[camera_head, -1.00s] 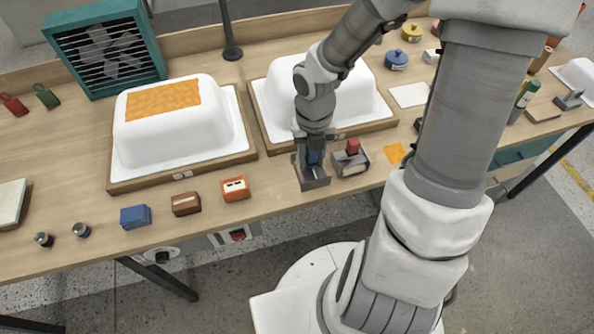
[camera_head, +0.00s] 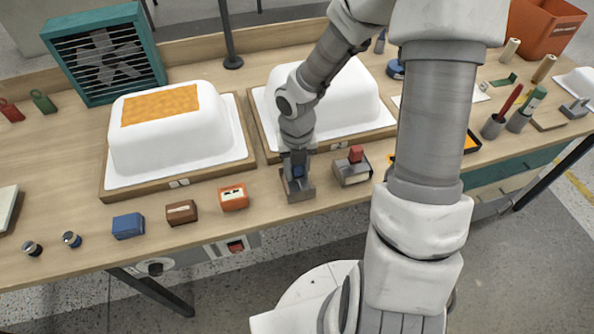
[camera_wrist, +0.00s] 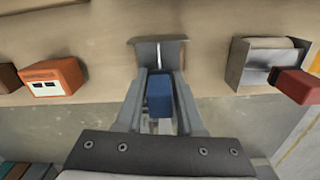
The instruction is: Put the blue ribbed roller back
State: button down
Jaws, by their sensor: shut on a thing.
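My gripper (camera_wrist: 157,88) is shut on the blue handle (camera_wrist: 158,95) of the blue roller, just above the workbench near its front edge. In the head view my gripper (camera_head: 297,172) stands over a grey metal holder (camera_head: 299,194). The holder also shows in the wrist view (camera_wrist: 143,52), directly beyond the blue handle, with a bright slot down its middle. The ribbed roller part is hidden by the fingers and holder, so I cannot tell whether it is seated.
A second grey holder (camera_head: 352,174) with a red-handled tool (camera_head: 356,153) stands to the right, across a small gap. An orange box (camera_head: 233,197), brown box (camera_head: 181,212) and blue box (camera_head: 128,226) line the front left. White tub shells (camera_head: 330,95) (camera_head: 160,145) stand behind.

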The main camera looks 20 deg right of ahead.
jog(key=c, duration=0.5)
grip_release()
jog(key=shift+f, duration=0.1)
notch_tip(320, 180, up, 12)
jog(key=p, duration=0.5)
jog(key=shift+r, duration=0.2)
